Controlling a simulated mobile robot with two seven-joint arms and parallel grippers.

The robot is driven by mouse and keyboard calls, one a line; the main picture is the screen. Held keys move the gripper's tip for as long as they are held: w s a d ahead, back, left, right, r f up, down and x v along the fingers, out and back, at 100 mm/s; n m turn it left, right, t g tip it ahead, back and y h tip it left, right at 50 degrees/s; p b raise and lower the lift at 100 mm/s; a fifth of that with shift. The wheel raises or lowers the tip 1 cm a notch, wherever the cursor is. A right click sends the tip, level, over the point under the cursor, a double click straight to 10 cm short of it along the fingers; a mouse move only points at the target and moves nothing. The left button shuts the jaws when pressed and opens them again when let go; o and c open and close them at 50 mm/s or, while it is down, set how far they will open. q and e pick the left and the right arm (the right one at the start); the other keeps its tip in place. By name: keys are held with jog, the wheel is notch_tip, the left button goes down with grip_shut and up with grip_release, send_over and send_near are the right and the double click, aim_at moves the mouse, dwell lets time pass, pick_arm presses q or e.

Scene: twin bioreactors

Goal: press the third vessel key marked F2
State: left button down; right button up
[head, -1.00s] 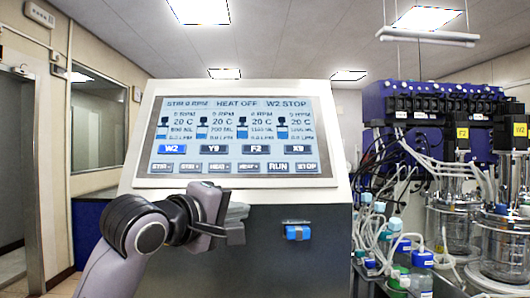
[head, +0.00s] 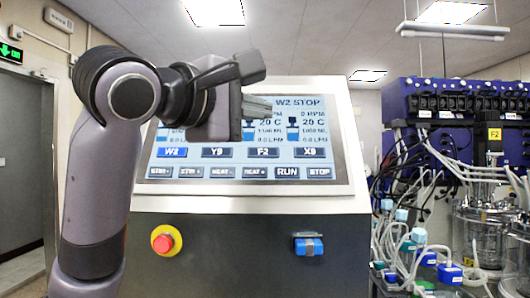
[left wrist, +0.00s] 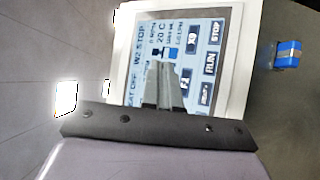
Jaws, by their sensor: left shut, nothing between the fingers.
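The touch screen (head: 340,140) on the sloped console has a row of vessel keys. The key F2 (head: 263,153) is third from the left, dark blue, between Y9 (head: 217,153) and X9 (head: 312,153). The W2 key (head: 172,152) is brighter blue. My left gripper (head: 262,106) is shut and empty, in front of the screen's upper part and above the F2 key in the picture. It hides much of the readouts. In the left wrist view the shut fingers (left wrist: 159,75) lie beside the F2 key (left wrist: 186,84); contact cannot be told. My right gripper is out of view.
Below the screen are a red stop button (head: 164,240) with a yellow collar and a blue part (head: 308,246) on the dark front. At right stand tubing, bottles and a glass vessel (head: 485,235) under a yellow F2 label (head: 494,134).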

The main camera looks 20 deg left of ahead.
pick_arm(q)
send_near(272, 147)
jog(key=shift+d+r+b+x, duration=0.1)
jog(key=shift+d+b+x, duration=0.05)
jog(key=shift+x, duration=0.65)
jog(key=shift+d+r+b+x, duration=0.1)
jog(key=shift+r+b+x, duration=0.05)
jog(key=shift+x, duration=0.65)
jog(key=shift+d+r+b+x, duration=0.1)
jog(key=shift+d+b+x, duration=0.05)
jog(key=shift+x, duration=0.65)
dwell(0.3)
jog(key=shift+w+a+f, duration=0.1)
jog(key=shift+w+f, duration=0.1)
jog(key=shift+w+a+f, duration=0.1)
jog(key=shift+w+f, duration=0.1)
jog(key=shift+w, duration=0.1)
dwell(0.8)
dwell(0.3)
jog(key=shift+s+r, duration=0.4)
jog(key=shift+s, duration=0.25)
jog(key=shift+p, duration=0.3)
